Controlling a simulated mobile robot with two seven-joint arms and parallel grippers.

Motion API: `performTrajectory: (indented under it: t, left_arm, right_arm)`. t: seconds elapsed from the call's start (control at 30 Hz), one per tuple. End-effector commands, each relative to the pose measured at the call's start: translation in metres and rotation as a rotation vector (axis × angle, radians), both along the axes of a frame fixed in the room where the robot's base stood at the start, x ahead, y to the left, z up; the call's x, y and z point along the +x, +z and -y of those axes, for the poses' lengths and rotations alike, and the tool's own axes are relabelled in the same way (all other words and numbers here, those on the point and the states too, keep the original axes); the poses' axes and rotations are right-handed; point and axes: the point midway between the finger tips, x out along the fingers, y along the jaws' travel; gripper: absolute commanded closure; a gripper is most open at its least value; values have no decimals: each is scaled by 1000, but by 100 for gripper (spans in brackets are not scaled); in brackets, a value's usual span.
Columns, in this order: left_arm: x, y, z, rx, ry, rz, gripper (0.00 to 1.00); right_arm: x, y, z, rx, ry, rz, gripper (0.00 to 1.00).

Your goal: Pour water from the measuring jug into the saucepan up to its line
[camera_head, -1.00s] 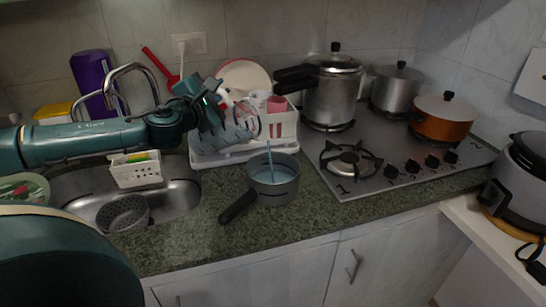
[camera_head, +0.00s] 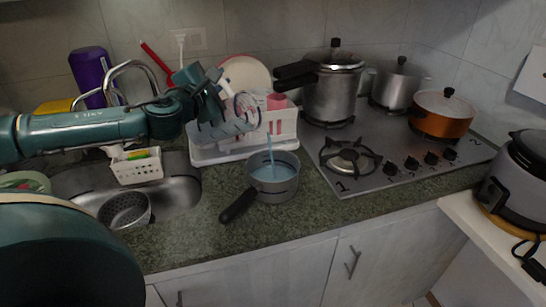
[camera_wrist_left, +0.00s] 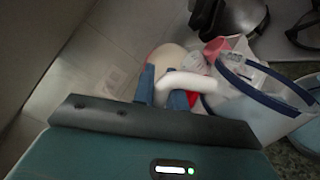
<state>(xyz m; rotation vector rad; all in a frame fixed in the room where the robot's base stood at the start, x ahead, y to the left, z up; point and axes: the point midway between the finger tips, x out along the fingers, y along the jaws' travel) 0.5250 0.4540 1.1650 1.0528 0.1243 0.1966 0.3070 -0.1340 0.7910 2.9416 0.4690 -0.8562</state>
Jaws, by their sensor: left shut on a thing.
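The measuring jug (camera_head: 236,117) is clear with a blue rim and is tilted towards the right, high over the counter. My left gripper (camera_head: 212,88) is shut on its white handle. In the left wrist view the fingers (camera_wrist_left: 165,92) close around the handle, and the jug (camera_wrist_left: 262,100) shows at the right. A thin blue stream (camera_head: 269,148) falls from the jug into the grey saucepan (camera_head: 285,192). The saucepan stands on the counter with its black handle to the lower left, and blue water (camera_head: 273,173) shows inside. I cannot make out its line. My right gripper is not in view.
A white dish rack (camera_head: 215,152) with plates stands behind the saucepan. The sink (camera_head: 180,190) with a white caddy (camera_head: 136,168) is at the left. The hob (camera_head: 400,150) with a pressure cooker (camera_head: 337,95) and other pots is at the right. Counter in front is clear.

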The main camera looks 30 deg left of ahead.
Motion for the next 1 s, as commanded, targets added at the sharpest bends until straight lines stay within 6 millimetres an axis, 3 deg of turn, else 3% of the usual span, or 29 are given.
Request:
performTrajectory:
  t: [0.63,0.97,1.0]
  left_arm:
    - [-3,16,5,26,1,-1,100]
    - [-3,16,5,29,1,-2,100]
    - [-3,9,4,23,2,-2,100]
  right_arm:
    - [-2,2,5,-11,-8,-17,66]
    - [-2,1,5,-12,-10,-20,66]
    - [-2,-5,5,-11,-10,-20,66]
